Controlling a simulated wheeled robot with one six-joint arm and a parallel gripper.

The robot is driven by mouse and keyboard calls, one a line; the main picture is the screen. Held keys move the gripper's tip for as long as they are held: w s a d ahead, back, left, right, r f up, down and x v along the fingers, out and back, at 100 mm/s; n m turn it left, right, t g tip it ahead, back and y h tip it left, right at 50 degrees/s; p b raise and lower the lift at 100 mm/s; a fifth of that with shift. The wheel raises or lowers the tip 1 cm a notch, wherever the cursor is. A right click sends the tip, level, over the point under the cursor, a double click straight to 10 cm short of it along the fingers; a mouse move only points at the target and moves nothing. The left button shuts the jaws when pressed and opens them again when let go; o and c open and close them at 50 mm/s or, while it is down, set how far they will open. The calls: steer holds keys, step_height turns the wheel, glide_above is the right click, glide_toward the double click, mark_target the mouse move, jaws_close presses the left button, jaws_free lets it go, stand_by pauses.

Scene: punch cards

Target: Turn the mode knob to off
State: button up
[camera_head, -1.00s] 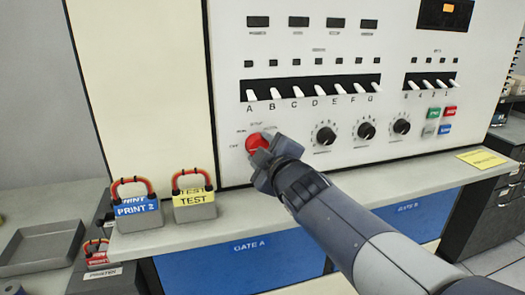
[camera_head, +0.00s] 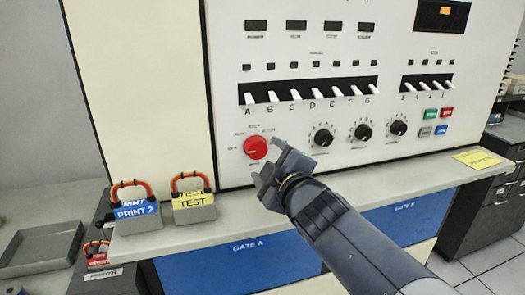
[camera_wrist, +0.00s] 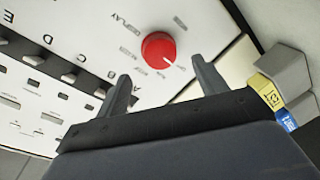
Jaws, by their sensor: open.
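The red round mode knob (camera_head: 255,147) sits on the pale panel at the lower left of the console, with small labels around it. A faint pale mark on its face seems to point toward the left label, which looks like OFF; I cannot read it surely. My gripper (camera_head: 268,163) is open and empty, just right of and in front of the knob, apart from it. In the wrist view the red knob (camera_wrist: 158,49) shows whole, beyond and between the two spread fingers (camera_wrist: 160,72).
Black dials (camera_head: 363,132) and a row of white lever switches (camera_head: 310,92) are on the panel right of and above the knob.

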mark_target(258, 150)
steer(key=p+v, duration=0.2)
steer(key=v, duration=0.3)
steer(key=shift+s+d, duration=0.1)
steer(key=shift+s, duration=0.2)
steer(key=shift+w+f, duration=0.1)
steer(key=b+x, duration=0.3)
steer(key=x, duration=0.7)
steer(key=shift+w+b, duration=0.3)
steer(key=shift+b, duration=0.1)
steer(key=shift+s, duration=0.15)
